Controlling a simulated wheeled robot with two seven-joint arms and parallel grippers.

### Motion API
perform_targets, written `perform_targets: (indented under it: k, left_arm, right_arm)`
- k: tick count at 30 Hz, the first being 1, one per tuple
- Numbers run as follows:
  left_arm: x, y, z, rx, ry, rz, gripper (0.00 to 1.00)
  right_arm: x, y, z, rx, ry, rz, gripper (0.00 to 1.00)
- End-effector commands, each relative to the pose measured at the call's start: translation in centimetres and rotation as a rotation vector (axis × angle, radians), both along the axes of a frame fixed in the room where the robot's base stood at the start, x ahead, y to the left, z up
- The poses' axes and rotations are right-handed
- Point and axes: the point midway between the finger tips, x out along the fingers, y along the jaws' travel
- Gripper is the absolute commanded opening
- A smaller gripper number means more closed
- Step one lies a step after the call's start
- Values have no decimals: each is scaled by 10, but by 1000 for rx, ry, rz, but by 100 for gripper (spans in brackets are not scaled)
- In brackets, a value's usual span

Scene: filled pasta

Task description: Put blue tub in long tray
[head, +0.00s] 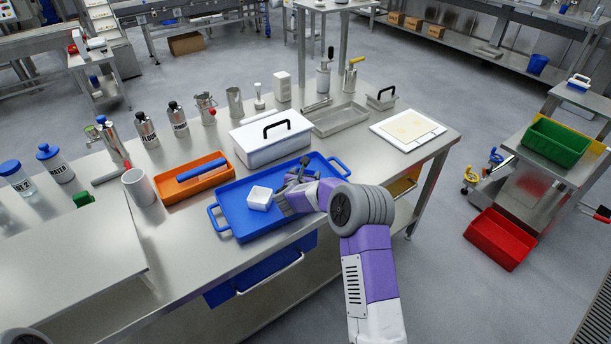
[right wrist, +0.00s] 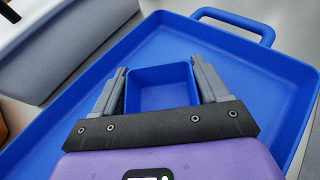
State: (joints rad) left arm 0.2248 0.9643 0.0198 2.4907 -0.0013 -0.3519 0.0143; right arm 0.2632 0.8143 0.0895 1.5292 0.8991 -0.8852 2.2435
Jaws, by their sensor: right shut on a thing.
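My right gripper (head: 290,187) reaches over the blue tray with two end handles (head: 240,219). In the right wrist view its two grey fingers (right wrist: 161,88) are shut on opposite sides of the small blue tub (right wrist: 161,100), which is open on top and looks empty. The blue tray (right wrist: 240,48) lies beneath; I cannot tell whether the tub touches its floor. In the head view the fingers and the matching blue mostly hide the tub. A shallow steel tray (head: 340,119) stands farther back. My left gripper is out of view.
A small white tub (head: 260,198) sits in the blue tray beside my right gripper. A white lidded box (head: 270,139) stands behind, an orange carrier (head: 195,178) to the left, and a white board (head: 408,129) to the right. Several bottles line the table's back.

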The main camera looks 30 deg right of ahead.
Motion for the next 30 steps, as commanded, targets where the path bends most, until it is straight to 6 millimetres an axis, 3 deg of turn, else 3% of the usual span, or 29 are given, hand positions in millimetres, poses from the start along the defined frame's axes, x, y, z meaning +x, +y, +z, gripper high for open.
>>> perform_targets:
  k: [3,4,8,21,30]
  left_arm:
    - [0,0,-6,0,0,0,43]
    - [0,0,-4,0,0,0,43]
    - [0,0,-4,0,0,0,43]
    - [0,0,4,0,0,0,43]
    - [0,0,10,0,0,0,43]
  right_arm:
    - [0,0,-4,0,0,0,45]
    - [0,0,-3,1,0,1,79]
    - [0,0,-3,1,0,1,98]
    - [-1,1,4,0,1,1,100]
    - [-38,39,25,0,1,4,100]
